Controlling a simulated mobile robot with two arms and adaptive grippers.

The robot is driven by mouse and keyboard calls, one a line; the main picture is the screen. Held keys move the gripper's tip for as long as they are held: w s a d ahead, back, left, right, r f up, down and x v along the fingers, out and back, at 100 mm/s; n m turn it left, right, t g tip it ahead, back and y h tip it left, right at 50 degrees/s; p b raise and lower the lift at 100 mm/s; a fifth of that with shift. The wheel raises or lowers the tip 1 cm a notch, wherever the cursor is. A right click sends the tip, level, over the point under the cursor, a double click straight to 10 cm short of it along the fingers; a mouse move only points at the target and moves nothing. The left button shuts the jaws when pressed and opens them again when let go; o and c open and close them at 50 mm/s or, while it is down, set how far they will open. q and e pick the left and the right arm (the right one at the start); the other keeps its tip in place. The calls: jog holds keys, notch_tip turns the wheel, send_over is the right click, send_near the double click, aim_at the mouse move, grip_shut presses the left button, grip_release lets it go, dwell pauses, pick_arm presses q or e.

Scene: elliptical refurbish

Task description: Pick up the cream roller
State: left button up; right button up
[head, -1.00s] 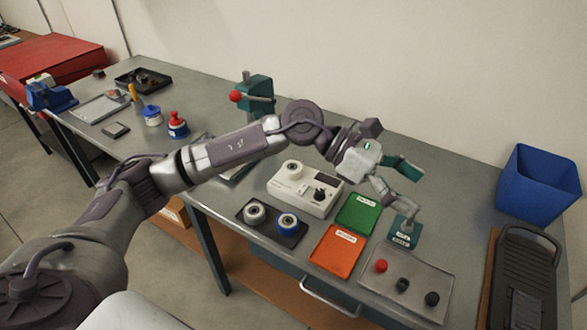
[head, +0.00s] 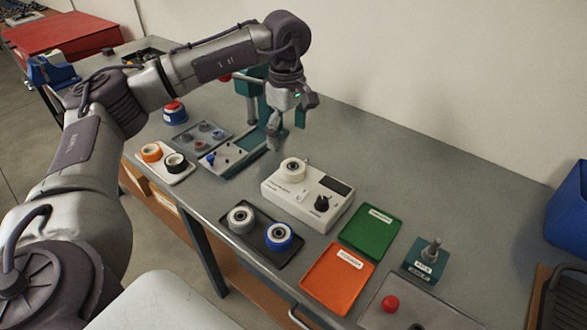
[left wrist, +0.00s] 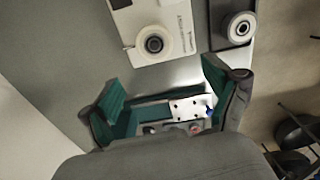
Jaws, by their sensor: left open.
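The cream roller (head: 293,170) sits on top of the cream tester box (head: 318,206), at its back left. In the left wrist view the roller (left wrist: 154,42) shows from above with its dark hub, on the box near the top of the picture. My left gripper (head: 284,132) points down, open and empty, above and behind the roller in the head view, apart from it. In the left wrist view its teal fingers (left wrist: 163,78) are spread wide, with the roller beyond their tips. My right gripper is not in view.
A black tray (head: 262,253) holds a grey-white roller (head: 241,219) and a blue roller (head: 279,236). Green (head: 368,231) and orange (head: 337,280) trays lie right of it. A white tray (head: 161,176) with orange and black rollers and a teal fixture (head: 247,88) stand left. A blue bin (head: 568,212) is far right.

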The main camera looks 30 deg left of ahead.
aim_at(293, 163)
pick_arm(q)
jog(key=f, duration=0.3)
jog(key=shift+w, duration=0.3)
jog(key=shift+d+f+p, duration=0.2)
jog(key=shift+f+p, duration=0.3)
jog(key=shift+f, duration=0.35)
jog(key=f, duration=0.2)
jog(key=f+p, duration=0.1)
jog(key=shift+d+f, duration=0.3)
jog(key=shift+f, duration=0.35)
jog(key=shift+c, duration=0.4)
jog(key=c, duration=1.3)
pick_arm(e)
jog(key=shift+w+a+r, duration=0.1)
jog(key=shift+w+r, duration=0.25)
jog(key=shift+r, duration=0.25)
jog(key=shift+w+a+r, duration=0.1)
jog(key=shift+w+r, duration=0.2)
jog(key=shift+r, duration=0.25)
pick_arm(q)
jog(key=shift+c, duration=0.2)
